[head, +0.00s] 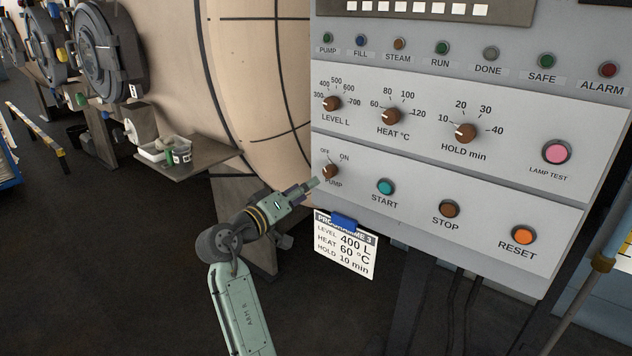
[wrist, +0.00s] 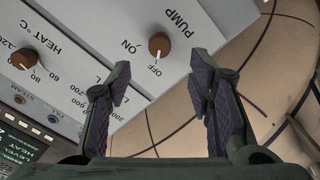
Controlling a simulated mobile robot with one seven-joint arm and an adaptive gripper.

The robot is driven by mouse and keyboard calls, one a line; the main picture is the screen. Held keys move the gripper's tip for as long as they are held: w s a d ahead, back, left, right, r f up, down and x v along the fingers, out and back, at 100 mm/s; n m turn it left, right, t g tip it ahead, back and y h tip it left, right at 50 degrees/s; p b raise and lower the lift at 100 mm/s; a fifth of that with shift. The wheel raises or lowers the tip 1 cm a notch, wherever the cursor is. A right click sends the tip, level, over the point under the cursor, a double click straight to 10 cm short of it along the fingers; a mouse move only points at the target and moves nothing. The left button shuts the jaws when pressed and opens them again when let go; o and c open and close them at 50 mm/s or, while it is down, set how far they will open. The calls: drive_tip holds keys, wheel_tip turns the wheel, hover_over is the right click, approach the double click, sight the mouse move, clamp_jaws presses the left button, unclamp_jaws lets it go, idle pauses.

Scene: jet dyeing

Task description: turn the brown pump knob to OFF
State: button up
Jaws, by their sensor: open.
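The brown pump knob (head: 330,171) sits at the lower left of the grey control panel, below its OFF and ON labels. In the wrist view the pump knob (wrist: 159,45) is at the upper middle, and its white mark appears to point toward the OFF label. My gripper (head: 314,183) is just in front of the panel, close below and left of the knob in the head view. In the wrist view my gripper (wrist: 160,72) is open and empty, its fingers spread to either side of the OFF label. The knob shows beyond the fingertips, and I see no contact.
The level knob (head: 332,103) and heat knob (head: 392,115) are above the pump knob. The teal start button (head: 385,187) is to its right. A programme card (head: 345,246) hangs below the panel. The beige vessel (head: 175,70) stands behind my arm.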

drive_tip(key=shift+v, duration=1.25)
